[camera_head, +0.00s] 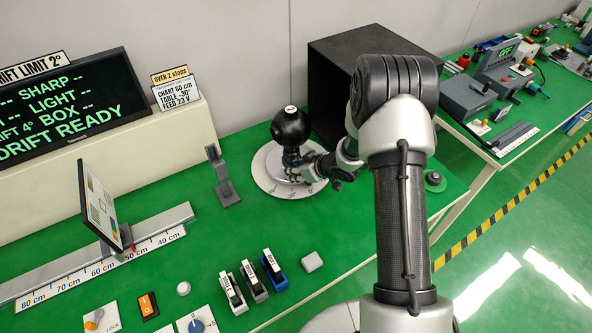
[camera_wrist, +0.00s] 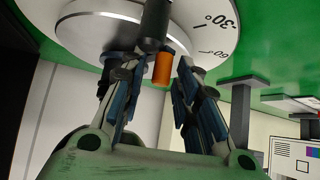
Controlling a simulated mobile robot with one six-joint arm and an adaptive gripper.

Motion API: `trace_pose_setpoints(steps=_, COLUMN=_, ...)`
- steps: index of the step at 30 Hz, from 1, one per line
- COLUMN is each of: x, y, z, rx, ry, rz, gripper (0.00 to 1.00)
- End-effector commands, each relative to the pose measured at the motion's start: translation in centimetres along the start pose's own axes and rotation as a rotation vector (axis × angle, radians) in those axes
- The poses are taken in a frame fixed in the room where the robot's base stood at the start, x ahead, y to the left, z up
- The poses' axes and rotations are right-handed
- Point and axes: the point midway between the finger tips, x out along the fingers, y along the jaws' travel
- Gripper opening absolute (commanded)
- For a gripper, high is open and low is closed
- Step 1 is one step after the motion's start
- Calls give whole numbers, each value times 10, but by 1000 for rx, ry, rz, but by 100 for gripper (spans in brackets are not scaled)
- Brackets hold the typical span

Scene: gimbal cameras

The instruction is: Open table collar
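A round white turntable (camera_head: 262,180) with a degree scale carries a black ball-shaped camera head (camera_head: 291,127) on a short post. In the wrist view the turntable's pale disc (camera_wrist: 222,22) shows at the top with marks such as -30° and 60. An orange piece (camera_wrist: 162,69) with a black part above it stands out from the disc's edge; I cannot tell whether it is the collar's handle. My gripper (camera_head: 303,172) is at the turntable's right side. In the wrist view its two fingers (camera_wrist: 160,78) are apart, with the orange piece between them in the picture; contact is not clear.
A black box (camera_head: 345,75) stands behind my arm. A grey upright stand (camera_head: 221,176) is left of the turntable. A chart panel (camera_head: 103,205) stands on a ruled rail. Several switches (camera_head: 250,282) and a display reading DRIFT READY (camera_head: 65,110) are on the green bench.

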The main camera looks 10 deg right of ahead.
Motion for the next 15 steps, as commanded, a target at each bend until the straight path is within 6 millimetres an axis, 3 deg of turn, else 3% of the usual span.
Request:
trace_pose_setpoints(steps=11, x=0, y=0, z=0, rx=0, ry=0, rz=0, gripper=1)
trace_pose_setpoints(steps=15, x=0, y=0, z=0, rx=0, ry=0, rz=-1, gripper=0)
